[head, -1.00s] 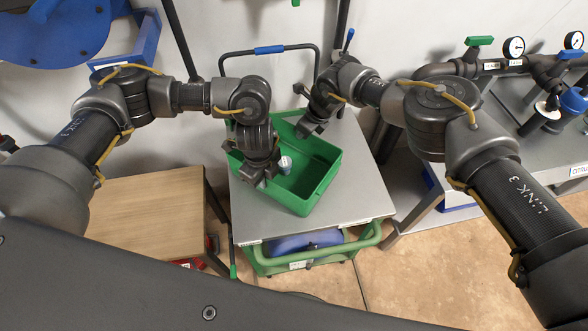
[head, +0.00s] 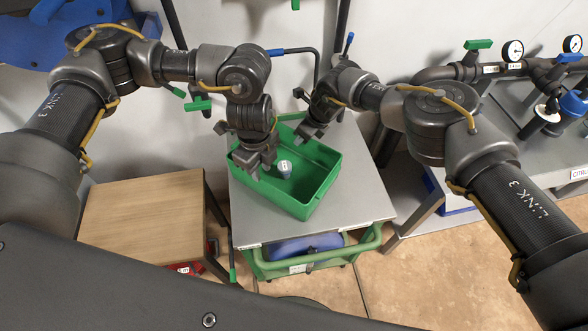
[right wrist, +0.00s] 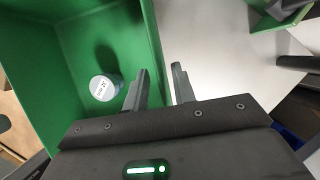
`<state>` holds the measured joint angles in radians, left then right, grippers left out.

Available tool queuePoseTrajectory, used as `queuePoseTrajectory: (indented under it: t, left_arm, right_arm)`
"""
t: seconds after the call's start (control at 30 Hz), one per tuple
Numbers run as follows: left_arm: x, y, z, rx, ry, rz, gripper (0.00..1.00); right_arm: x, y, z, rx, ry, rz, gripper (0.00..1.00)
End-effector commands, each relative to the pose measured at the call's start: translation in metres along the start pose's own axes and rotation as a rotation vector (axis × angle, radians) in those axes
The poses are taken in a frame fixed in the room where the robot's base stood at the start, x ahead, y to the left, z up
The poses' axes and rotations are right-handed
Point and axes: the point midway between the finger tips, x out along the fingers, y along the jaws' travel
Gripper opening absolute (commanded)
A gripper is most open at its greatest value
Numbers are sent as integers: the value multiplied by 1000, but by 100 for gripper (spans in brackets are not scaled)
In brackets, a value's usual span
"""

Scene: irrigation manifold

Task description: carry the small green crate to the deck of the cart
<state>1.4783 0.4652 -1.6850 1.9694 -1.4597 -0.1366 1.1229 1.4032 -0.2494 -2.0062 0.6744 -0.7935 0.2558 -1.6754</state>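The small green crate (head: 318,192) stands on the grey deck (head: 358,205) of the green cart, turned at an angle. A small white and blue-grey piece (head: 284,168) lies inside it; it also shows in the right wrist view (right wrist: 104,88). My left gripper (head: 256,172) is over the crate's left wall, its fingers apart; its exact contact with the rim is hidden. My right gripper (head: 306,138) is at the back right wall. In the right wrist view its fingers (right wrist: 160,88) are apart, one on each side of the crate's wall (right wrist: 148,40).
A wooden table (head: 145,215) stands left of the cart. A grey bench with pipes, gauges (head: 513,51) and valves is at the right. The cart's push handle (head: 300,50) rises behind the crate. Bare deck lies to the crate's right and front.

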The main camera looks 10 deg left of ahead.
Motion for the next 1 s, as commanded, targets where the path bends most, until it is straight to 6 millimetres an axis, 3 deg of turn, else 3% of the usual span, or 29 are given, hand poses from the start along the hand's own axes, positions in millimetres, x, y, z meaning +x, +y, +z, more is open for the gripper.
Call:
queuePoseTrajectory:
  t: [0.1,0.23,0.57,0.77,1.0]
  left_arm:
    - [-21,-1,0,1,-2,-4,26]
    - [-35,0,0,0,0,-2,26]
    - [-42,0,0,0,0,0,26]
    - [-42,0,0,0,0,0,26]
    - [-42,0,0,0,1,0,26]
  right_arm:
    - [0,0,0,0,0,0,26]
    - [0,0,0,0,0,0,26]
    - [-4,-1,0,0,0,-1,26]
    - [-27,-2,0,-1,-1,0,26]
    - [-78,-1,0,-2,-2,-1,26]
